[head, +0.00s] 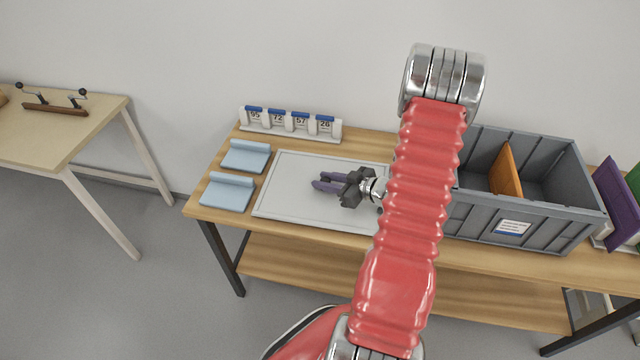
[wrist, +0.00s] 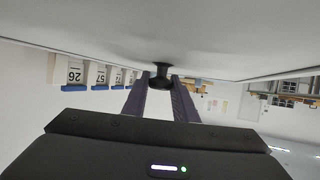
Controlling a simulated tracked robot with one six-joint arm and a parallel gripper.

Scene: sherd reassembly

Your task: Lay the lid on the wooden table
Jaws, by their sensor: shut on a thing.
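The lid (head: 290,205) is a flat pale grey rectangular panel with a raised rim. In the head view it is level over the left part of the wooden table (head: 207,184); I cannot tell whether it touches the top or hovers just above. My gripper (head: 322,186) is over the lid's middle. In the wrist view the picture is upside down, the lid (wrist: 90,25) fills the top, and its black knob (wrist: 161,74) is between the fingers of my gripper (wrist: 161,84), which are shut on it. My red arm hides the lid's right part.
Two light blue rests (head: 246,157) (head: 228,193) lie left of the lid. A numbered card rack (head: 290,127) stands behind it. An open grey crate (head: 525,218) with an orange divider (head: 506,172) stands to the right. Another table (head: 75,130) is at far left.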

